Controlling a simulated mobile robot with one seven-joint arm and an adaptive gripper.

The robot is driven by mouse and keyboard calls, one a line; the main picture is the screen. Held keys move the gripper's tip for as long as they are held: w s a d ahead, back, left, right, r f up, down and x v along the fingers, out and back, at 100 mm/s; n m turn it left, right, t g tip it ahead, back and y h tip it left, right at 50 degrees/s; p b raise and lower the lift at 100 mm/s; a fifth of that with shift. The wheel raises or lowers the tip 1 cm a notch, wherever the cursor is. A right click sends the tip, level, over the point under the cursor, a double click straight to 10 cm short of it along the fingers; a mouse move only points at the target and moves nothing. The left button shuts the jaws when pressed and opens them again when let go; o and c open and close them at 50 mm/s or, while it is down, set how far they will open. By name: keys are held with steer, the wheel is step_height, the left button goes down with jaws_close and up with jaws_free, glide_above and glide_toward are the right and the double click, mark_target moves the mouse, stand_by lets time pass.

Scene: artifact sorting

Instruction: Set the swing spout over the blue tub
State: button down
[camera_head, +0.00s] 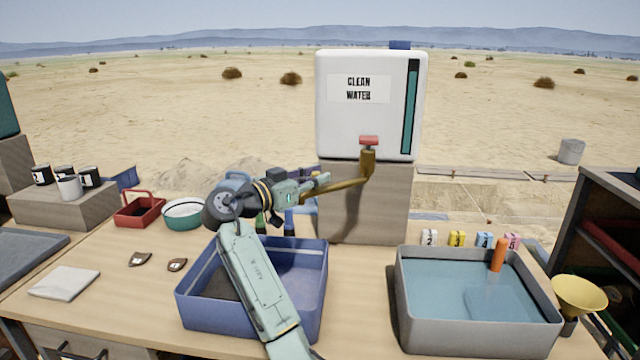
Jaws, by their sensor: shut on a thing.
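The brass swing spout (345,186) runs from the tap (368,158) under the clean water tank (370,100) toward the left. My gripper (316,184) is shut on the spout near its outer end. The fingers partly hide that end. The blue tub (316,300) stands on the table in front of it. In the picture the gripped end lies above the tub's back right part. I cannot tell whether the outlet is over the tub or behind its rim. My arm crosses in front of the tub and hides part of its inside.
A grey tub (480,338) of water with an orange item (498,254) stands at right, beside a yellow funnel (579,296). A red basket (139,208), a teal bowl (183,222) and dark sherds (139,260) lie at left. Table between the tubs is clear.

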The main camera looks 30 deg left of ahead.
steer(key=shift+w+a, duration=0.25)
steer(key=shift+a, duration=0.1)
steer(key=c, duration=1.5)
jaws_free()
steer(key=v, duration=1.2)
steer(key=shift+d, duration=0.1)
